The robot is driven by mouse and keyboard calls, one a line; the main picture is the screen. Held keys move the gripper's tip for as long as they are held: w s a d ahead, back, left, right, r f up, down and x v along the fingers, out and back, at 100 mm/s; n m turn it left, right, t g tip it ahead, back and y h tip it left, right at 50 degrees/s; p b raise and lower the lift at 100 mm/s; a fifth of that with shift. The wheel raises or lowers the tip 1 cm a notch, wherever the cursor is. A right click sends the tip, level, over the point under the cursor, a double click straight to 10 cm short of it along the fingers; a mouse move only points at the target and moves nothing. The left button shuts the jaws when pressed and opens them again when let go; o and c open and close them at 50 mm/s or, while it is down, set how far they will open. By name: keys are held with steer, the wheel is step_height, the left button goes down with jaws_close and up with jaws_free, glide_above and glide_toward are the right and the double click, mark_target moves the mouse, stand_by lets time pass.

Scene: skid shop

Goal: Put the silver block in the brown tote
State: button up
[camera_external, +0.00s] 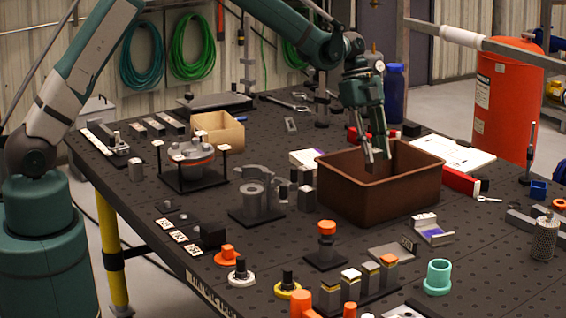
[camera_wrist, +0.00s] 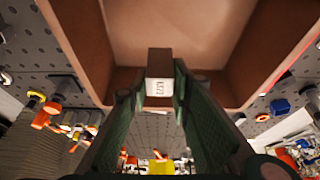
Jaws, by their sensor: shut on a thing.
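The brown tote (camera_external: 372,200) stands open on the dark perforated table, right of centre in the external view. Its inner wall and floor fill the upper part of the wrist view (camera_wrist: 88,40). My gripper (camera_external: 377,160) points down into the tote's opening, with its fingertips near rim height. In the wrist view my gripper (camera_wrist: 160,88) is shut on a small silver block (camera_wrist: 160,72) with dark lettering on its pale end face. The fingers largely hide the block in the external view. How high it is above the tote floor I cannot tell.
A blue bottle (camera_external: 395,95) stands behind the tote, and a red box (camera_external: 460,182) lies to its right. Metal blocks and a fixture (camera_external: 257,198) crowd its left. Orange-topped parts (camera_external: 327,245) stand in front. A small open cardboard box (camera_external: 218,133) is further back.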

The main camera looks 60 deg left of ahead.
mark_target(374, 171)
steer(key=shift+f, duration=2.85)
steer(key=shift+f+p, duration=0.3)
steer(key=shift+f, duration=1.55)
steer(key=shift+f, duration=0.15)
steer(key=o, duration=1)
steer(key=v, duration=1.2)
steer(key=shift+b, duration=0.3)
